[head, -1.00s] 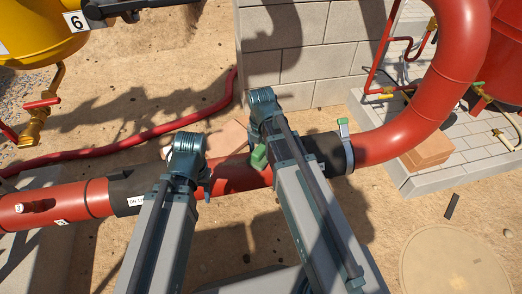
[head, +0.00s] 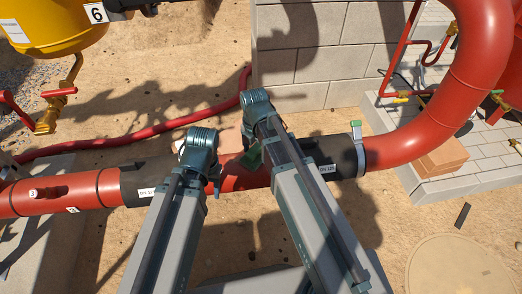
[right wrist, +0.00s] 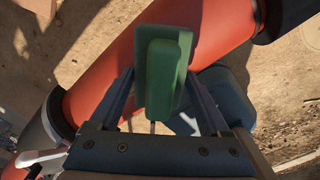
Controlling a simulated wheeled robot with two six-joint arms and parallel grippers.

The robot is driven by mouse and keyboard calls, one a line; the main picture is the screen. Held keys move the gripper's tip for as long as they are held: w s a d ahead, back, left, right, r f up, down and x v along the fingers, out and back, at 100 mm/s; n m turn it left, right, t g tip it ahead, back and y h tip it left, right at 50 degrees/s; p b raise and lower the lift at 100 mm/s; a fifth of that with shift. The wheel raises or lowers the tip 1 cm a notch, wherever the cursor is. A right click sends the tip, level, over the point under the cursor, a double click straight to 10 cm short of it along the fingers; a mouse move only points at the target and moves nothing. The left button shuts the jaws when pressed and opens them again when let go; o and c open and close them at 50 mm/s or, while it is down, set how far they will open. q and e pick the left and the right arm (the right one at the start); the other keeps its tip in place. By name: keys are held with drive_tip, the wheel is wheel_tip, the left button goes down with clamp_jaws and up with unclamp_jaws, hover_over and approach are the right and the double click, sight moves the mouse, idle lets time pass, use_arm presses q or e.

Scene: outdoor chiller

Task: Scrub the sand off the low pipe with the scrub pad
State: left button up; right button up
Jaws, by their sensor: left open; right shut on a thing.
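The low pipe (head: 240,183) is red, with a bare stretch between two black sleeves in the head view. It runs diagonally through the right wrist view (right wrist: 105,88). My right gripper (right wrist: 158,88) is shut on the green scrub pad (right wrist: 166,75), which lies over the pipe; I cannot tell whether it touches. I cannot make out sand on the visible red surface.
A block wall (head: 320,60) stands behind the pipe. A red hose (head: 130,138) lies on the sandy ground. The pipe bends upward at right, near brick slabs (head: 440,158). A yellow tank (head: 50,25) is at upper left. A round cover (head: 460,268) lies at lower right.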

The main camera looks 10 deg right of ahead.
drive_tip(key=shift+w+a, duration=0.1)
drive_tip(key=shift+a, duration=0.85)
drive_tip(key=shift+a+f, duration=0.1)
drive_tip(key=shift+a, duration=1.85)
drive_tip(key=shift+w+a, duration=0.2)
drive_tip(key=shift+a, duration=1.7)
drive_tip(key=shift+r, duration=0.2)
wheel_tip(320, 180, up, 6)
drive_tip(key=p, duration=0.6)
wheel_tip(320, 180, up, 3)
drive_tip(key=p, duration=0.3)
drive_tip(key=shift+f, duration=0.1)
